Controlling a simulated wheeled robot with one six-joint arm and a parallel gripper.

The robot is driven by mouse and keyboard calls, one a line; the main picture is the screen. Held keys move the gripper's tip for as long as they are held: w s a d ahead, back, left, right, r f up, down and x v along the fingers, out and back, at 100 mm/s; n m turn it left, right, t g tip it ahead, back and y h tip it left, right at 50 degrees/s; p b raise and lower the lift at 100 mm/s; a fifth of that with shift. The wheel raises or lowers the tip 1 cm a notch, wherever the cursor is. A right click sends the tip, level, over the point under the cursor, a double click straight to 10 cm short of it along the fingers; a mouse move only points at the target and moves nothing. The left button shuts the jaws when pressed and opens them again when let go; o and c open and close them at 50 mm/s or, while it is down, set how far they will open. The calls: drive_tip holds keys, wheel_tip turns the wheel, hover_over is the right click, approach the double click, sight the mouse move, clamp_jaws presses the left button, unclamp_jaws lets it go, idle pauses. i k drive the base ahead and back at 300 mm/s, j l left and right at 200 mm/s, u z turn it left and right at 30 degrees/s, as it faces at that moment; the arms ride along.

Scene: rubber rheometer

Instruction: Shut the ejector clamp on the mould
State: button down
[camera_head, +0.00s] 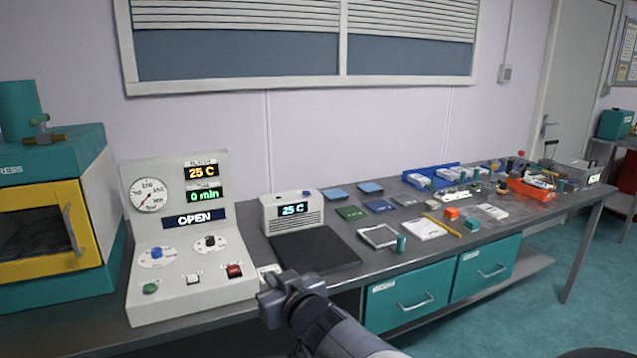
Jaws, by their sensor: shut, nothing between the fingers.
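My gripper (274,300) is at the bottom middle, over the front edge of the bench, with its fingers shut and empty. It touches nothing that I can make out. The teal press (52,150) stands at the far left, cut off by the picture's edge, with a yellow-framed door (42,205) closed on its front. The grey control panel (190,250) beside it shows 25 C, 0 min and OPEN. I cannot make out the mould or its ejector clamp in this view.
A small white unit (292,212) showing 25 C stands behind a dark flat plate (315,249). Coloured sheets, a blue tray (432,178) and an orange tray (532,189) crowd the bench's right side.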

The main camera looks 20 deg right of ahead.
sight(520, 153)
drive_tip(key=i+l, duration=0.1)
drive_tip(key=l, duration=0.5)
drive_tip(key=l+z, duration=0.1)
drive_tip(key=l, duration=0.45)
drive_tip(key=i+l, duration=0.2)
drive_tip(key=l, duration=0.4)
drive_tip(key=i+l+z, duration=0.15)
drive_tip(key=l, duration=1)
drive_tip(key=i+l+z, duration=0.1)
drive_tip(key=l, duration=0.45)
drive_tip(key=i+l, duration=0.25)
drive_tip(key=l, duration=0.3)
drive_tip(key=i+l+z, duration=0.1)
drive_tip(key=l, duration=0.45)
drive_tip(key=i+l, duration=0.2)
drive_tip(key=l, duration=0.2)
drive_tip(key=i+l, duration=0.2)
drive_tip(key=l, duration=0.15)
drive_tip(key=i+l+z, duration=0.1)
drive_tip(key=i+l, duration=0.15)
drive_tip(key=l, duration=0.15)
drive_tip(key=i+l, duration=0.2)
drive_tip(key=l, duration=0.15)
